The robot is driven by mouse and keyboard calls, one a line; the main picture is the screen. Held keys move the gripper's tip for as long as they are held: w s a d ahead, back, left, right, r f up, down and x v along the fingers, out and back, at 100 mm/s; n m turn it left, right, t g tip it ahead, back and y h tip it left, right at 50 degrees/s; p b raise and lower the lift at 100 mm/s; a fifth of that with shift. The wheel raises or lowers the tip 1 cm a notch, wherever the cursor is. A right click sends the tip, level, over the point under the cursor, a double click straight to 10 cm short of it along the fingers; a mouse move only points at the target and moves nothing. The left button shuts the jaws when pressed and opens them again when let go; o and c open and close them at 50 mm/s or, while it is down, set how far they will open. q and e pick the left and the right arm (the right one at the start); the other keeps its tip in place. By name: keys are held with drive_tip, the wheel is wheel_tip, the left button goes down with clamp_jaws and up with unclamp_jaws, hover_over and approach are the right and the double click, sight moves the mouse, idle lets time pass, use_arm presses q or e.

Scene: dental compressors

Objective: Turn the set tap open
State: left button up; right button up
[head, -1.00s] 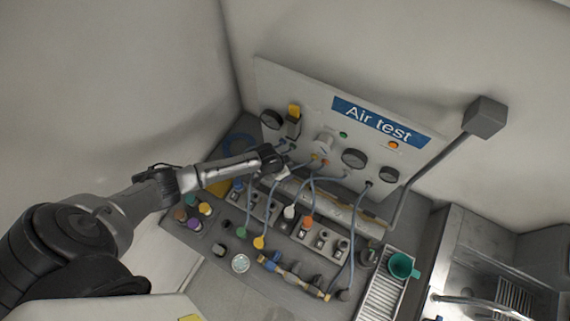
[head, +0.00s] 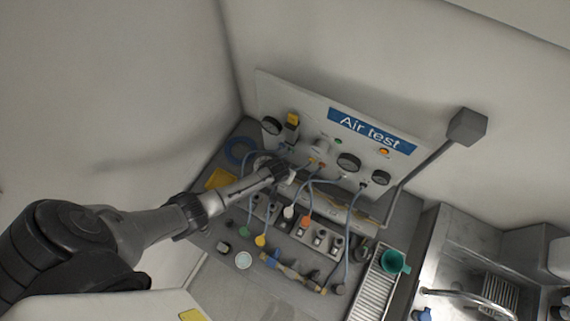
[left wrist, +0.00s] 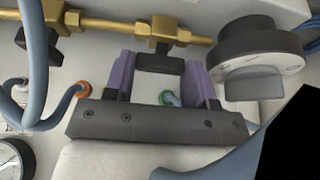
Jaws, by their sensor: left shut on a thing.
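In the left wrist view, a black tap handle (left wrist: 160,63) sits below a brass valve body (left wrist: 160,30) on a brass pipe. My left gripper (left wrist: 160,80) has its purple finger pads on either side of this handle and is shut on it. In the head view, my left gripper (head: 283,172) is at the lower left of the white "Air test" panel (head: 320,122); the tap itself is hidden there. No label on the tap can be read. My right gripper is not in view.
A round grey knob (left wrist: 262,52) is close right of the gripper. Blue hoses (head: 352,215) run from the panel to a bench with coloured fittings.

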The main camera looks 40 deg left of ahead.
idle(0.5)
use_arm(q)
drive_tip(key=o, duration=0.9)
drive_tip(key=shift+o, duration=0.2)
drive_tip(key=p+v, duration=0.1)
drive_tip(key=v, duration=1.2)
drive_tip(key=shift+s+r, duration=0.2)
drive_tip(key=shift+r, duration=0.1)
drive_tip(key=shift+d, duration=0.15)
